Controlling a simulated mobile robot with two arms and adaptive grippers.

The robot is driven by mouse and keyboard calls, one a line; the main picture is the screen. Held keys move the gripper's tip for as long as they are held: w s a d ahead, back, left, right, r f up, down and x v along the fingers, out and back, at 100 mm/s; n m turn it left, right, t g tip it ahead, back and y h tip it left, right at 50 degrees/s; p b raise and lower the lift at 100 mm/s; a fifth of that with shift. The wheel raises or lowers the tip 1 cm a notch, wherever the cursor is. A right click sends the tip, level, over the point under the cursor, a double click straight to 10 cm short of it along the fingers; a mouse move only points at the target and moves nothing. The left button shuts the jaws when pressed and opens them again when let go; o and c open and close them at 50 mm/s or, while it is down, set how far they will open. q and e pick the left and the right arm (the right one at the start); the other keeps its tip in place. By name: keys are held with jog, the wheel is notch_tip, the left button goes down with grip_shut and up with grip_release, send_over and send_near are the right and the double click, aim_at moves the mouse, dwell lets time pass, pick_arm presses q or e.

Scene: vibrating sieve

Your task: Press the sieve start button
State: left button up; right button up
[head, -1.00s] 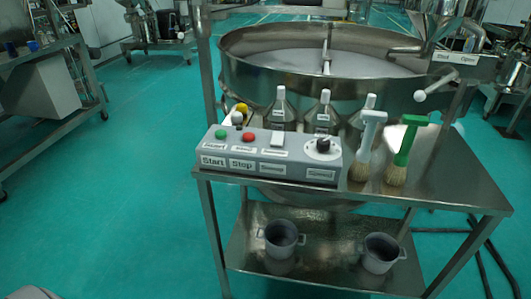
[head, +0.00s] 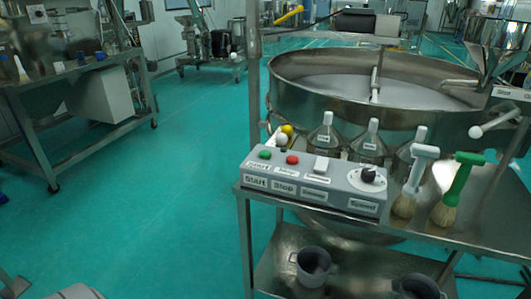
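A grey control box (head: 330,183) stands on the left end of the metal cart's top. Its green button (head: 265,154) is at the box's left end, above a label reading "Start". A red button (head: 292,159) is just right of it, above a "Stop" label. A white switch (head: 321,164) and a black speed knob (head: 368,174) follow to the right. The round steel sieve (head: 345,115) stands behind the cart, with pale material inside.
Pots (head: 313,266) sit on the cart's lower shelf. A metal table (head: 68,85) is at left. The green floor (head: 150,215) left of the cart is clear.

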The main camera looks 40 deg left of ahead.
pick_arm(q)
grip_shut()
jog(key=shift+a, duration=0.1)
dwell(1.2)
